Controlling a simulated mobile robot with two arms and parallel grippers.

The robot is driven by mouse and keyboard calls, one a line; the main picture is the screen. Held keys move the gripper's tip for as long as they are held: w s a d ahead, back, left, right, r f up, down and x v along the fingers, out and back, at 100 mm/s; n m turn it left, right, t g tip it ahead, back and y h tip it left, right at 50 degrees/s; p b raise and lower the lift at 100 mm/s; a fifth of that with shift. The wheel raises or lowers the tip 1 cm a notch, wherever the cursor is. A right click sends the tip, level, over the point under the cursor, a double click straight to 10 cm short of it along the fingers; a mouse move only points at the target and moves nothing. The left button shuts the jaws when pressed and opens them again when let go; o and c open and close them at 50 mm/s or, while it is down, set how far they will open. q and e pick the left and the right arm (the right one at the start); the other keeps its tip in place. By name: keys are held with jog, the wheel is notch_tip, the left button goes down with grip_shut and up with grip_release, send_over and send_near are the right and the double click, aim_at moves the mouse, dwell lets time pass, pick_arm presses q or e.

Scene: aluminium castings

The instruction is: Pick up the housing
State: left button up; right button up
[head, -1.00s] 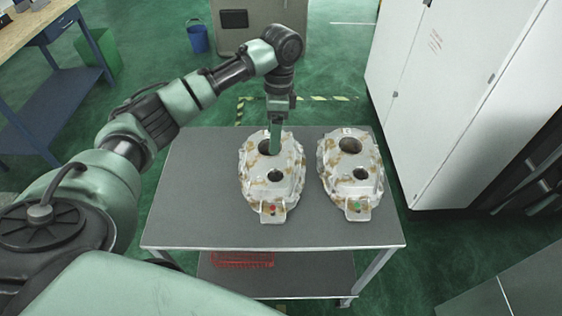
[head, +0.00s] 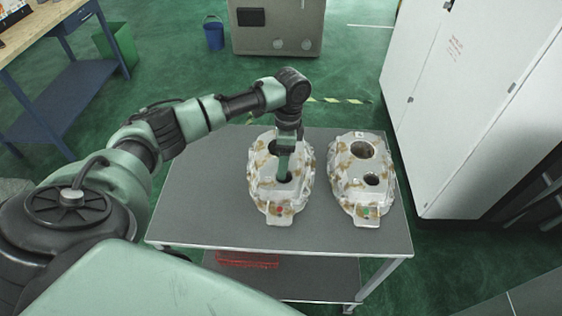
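Two pale metal castings with brown stains, which look like housings, lie side by side on a grey table (head: 205,200). The left housing (head: 262,185) has a red mark on its front tab. The right housing (head: 350,185) has a green mark on its tab. Each has a large and a small round hole; my gripper hides much of the left one's holes. My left gripper (head: 284,174) points down over the left housing, its tip at the small hole. I cannot tell whether it is inside or above, or whether its fingers are open. My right gripper is out of view.
A red basket (head: 247,259) sits on the table's lower shelf. A tall white cabinet (head: 460,100) stands close on the right. A workbench (head: 50,60), a green bin (head: 117,46) and a blue bucket (head: 213,34) are at the left and back. The table's left part is clear.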

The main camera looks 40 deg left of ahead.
pick_arm(q)
grip_shut()
jog(key=shift+r, duration=0.15)
